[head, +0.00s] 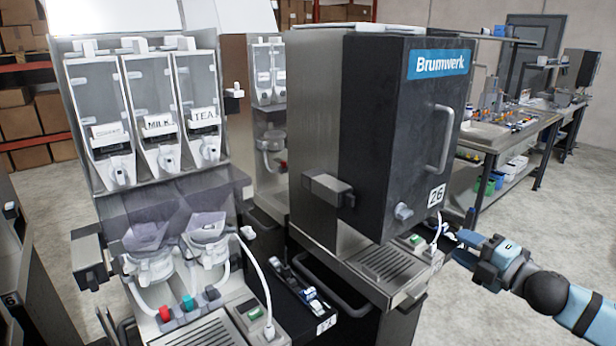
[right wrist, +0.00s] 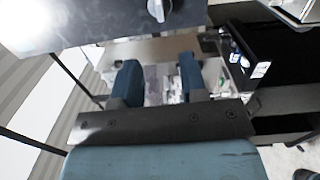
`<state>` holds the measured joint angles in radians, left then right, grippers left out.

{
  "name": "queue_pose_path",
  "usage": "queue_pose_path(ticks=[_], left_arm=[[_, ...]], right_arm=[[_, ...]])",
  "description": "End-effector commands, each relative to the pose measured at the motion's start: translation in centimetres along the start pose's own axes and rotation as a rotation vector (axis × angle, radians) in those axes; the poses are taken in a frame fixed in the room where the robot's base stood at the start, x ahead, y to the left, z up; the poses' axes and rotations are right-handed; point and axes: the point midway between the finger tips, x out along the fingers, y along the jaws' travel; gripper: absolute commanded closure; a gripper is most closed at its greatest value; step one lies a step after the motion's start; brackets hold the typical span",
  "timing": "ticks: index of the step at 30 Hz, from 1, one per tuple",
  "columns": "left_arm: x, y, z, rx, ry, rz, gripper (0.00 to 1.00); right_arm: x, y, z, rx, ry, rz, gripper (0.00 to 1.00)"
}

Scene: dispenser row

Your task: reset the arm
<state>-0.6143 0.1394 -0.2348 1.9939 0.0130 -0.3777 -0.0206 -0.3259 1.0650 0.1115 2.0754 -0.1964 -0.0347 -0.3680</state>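My right arm comes in from the right in the head view. Its blue and dark right gripper (head: 452,238) is beside the right front side of the dark Brumwerk machine (head: 390,150), near the white cable. In the right wrist view the two blue fingers of the right gripper (right wrist: 160,78) stand apart with nothing held between them. A grey machine panel with a knob (right wrist: 158,8) shows just beyond them at the top. I cannot tell whether the gripper touches the machine. My left gripper is not in view.
A dispenser with MILK and TEA canisters (head: 160,110) stands at left. Its drip tray (head: 205,330) and the Brumwerk machine's drip tray (head: 400,275) jut forward. A white cable (head: 262,275) hangs at the dispenser. A workbench (head: 500,135) stands at right, with open floor (head: 580,200) before it.

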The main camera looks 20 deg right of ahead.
Motion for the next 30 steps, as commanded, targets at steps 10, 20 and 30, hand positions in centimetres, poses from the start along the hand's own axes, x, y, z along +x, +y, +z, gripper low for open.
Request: queue_pose_path(ticks=[10, 20, 30], left_arm=[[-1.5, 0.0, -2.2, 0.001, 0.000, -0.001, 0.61], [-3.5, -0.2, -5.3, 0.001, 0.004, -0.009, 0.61], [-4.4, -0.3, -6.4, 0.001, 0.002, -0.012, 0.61]], right_arm=[[-3.2, -10.5, -4.5, 0.449, -0.146, -0.114, 0.61], [-8.7, -23.2, -21.0, 1.194, -0.395, -0.313, 0.61], [-10.5, -25.8, -32.5, 1.575, -0.520, -0.414, 0.61]])
